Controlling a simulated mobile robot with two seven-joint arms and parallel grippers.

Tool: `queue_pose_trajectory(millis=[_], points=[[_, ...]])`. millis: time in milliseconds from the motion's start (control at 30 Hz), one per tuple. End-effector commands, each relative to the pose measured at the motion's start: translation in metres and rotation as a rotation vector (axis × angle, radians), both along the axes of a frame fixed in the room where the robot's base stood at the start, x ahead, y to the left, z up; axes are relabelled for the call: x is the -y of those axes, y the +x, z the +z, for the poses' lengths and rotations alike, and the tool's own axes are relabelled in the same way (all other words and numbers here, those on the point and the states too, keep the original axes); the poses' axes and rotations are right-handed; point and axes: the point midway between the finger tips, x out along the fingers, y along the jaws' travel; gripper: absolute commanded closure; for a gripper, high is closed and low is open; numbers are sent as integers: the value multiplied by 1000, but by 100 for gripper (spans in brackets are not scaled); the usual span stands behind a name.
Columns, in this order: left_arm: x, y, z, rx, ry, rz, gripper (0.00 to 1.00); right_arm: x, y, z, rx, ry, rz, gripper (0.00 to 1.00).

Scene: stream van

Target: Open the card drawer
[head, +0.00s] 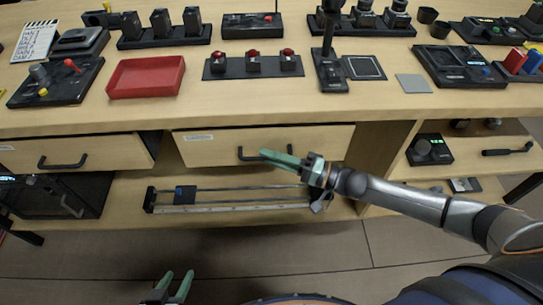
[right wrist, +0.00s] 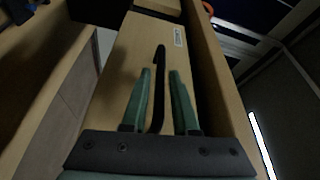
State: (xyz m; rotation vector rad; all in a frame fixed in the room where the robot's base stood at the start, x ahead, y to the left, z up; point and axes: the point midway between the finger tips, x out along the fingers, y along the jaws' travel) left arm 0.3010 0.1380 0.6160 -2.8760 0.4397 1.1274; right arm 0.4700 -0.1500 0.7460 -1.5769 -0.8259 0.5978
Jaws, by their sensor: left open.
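A wooden drawer (head: 215,146) with a small label and a black bar handle (head: 241,154) sits under the middle of the counter. A second labelled drawer (head: 105,150) with a similar handle is to its left. I cannot read either label. My right gripper (head: 266,155) is at the middle drawer's handle. In the right wrist view, the handle (right wrist: 159,70) lies between the two green fingers, with gaps on both sides. My left gripper (head: 174,283) is open and empty at the bottom of the head view, away from the drawers.
The counter carries a red tray (head: 146,77), a three-button panel (head: 253,64) and several other devices. Below the drawers, a slider rail (head: 230,197) lies on a shelf. The floor in front is clear.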

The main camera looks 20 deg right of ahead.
Motion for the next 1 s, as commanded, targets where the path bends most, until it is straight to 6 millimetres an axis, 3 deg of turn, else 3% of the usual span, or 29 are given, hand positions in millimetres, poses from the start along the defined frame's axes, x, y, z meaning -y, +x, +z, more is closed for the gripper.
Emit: queue_pose_trajectory(millis=[33, 233, 1000], points=[[0, 0, 0, 0, 0, 0, 50, 0, 0, 0, 0, 0, 0, 79], [0, 0, 0, 0, 0, 0, 50, 0, 0, 0, 0, 0, 0, 100], [0, 0, 0, 1, -1, -1, 50, 1, 0, 0, 1, -1, 0, 100]])
